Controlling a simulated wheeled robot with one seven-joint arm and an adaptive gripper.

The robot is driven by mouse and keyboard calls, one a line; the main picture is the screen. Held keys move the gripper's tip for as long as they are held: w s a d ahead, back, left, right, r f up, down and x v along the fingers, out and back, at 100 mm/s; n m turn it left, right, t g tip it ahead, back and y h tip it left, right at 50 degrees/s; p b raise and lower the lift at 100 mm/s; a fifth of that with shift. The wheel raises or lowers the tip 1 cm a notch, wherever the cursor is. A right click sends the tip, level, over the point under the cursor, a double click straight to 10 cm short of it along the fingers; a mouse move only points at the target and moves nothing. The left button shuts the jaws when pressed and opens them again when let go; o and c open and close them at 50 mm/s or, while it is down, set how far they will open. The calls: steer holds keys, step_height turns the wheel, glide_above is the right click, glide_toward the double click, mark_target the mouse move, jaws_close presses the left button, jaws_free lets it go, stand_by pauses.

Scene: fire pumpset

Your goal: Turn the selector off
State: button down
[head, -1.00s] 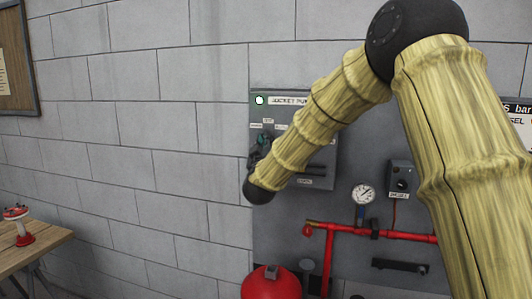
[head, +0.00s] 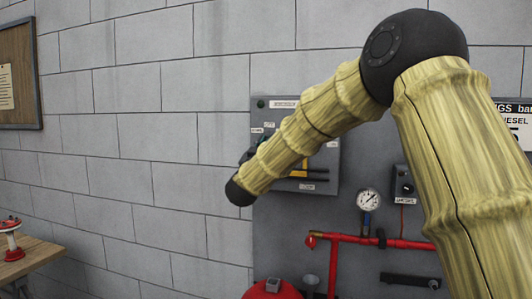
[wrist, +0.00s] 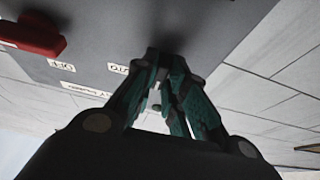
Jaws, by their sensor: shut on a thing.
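The grey control panel (head: 330,165) hangs on the wall, partly behind my arm. Its lamp (head: 261,104) at the top left is dark. The selector is mostly hidden by my gripper in both views. My gripper (wrist: 165,65) has teal fingers that meet at the panel face and are shut on the selector. In the wrist view an OFF label (wrist: 62,66) and an AUTO label (wrist: 118,69) appear upside down beside the fingertips. In the head view, my gripper (head: 260,140) is at the panel's left side, largely covered by my arm.
A red handle (wrist: 30,36) stands out from the panel near my gripper. A wooden table (head: 35,262) stands at the lower left.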

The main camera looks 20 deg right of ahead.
stand_by(0.5)
steer(key=c, duration=1.5)
jaws_free()
steer(key=shift+o, duration=0.2)
steer(key=v, duration=1.2)
steer(key=shift+d+f, duration=0.1)
steer(key=shift+f, duration=0.05)
